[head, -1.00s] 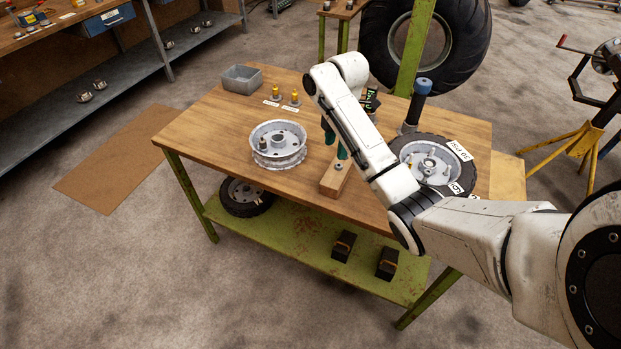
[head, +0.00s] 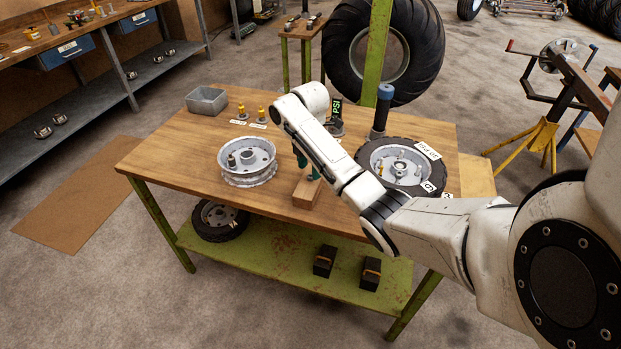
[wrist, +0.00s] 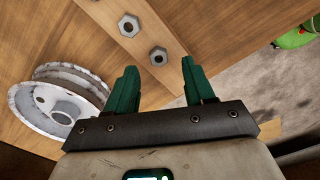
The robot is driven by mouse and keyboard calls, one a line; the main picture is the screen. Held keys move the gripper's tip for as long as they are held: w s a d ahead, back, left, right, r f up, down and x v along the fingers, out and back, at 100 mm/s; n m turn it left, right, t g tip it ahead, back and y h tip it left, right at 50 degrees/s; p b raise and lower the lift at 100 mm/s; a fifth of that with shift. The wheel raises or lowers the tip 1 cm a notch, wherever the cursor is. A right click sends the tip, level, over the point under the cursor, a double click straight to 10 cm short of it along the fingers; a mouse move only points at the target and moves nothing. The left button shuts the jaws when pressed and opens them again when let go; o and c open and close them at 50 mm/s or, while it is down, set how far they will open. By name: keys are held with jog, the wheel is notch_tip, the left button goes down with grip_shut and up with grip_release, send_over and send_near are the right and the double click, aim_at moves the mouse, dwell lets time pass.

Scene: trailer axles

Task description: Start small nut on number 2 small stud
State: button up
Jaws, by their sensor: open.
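My gripper (head: 308,168) has green fingers and hangs, open and empty, over the wooden block (head: 307,194) on the table. In the wrist view, my open gripper (wrist: 160,68) has the nearer, smaller-looking hex nut (wrist: 158,56) in line with the gap between its fingertips. A second, larger-looking hex nut (wrist: 129,25) lies farther along the block. Both nuts are hidden or unclear in the head view. A white wheel rim (head: 247,160) stands left of the block. A tyred wheel (head: 402,164) with hub hardware lies to the right. I cannot make out which stud is number 2.
A grey bin (head: 206,100) and two yellow-topped parts (head: 242,111) with labels sit at the back left. A blue-topped post (head: 382,110) rises behind the tyred wheel. The table's (head: 175,150) left side is clear.

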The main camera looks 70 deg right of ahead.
jog(key=shift+f, duration=1.35)
jog(key=shift+c, duration=0.4)
grip_shut()
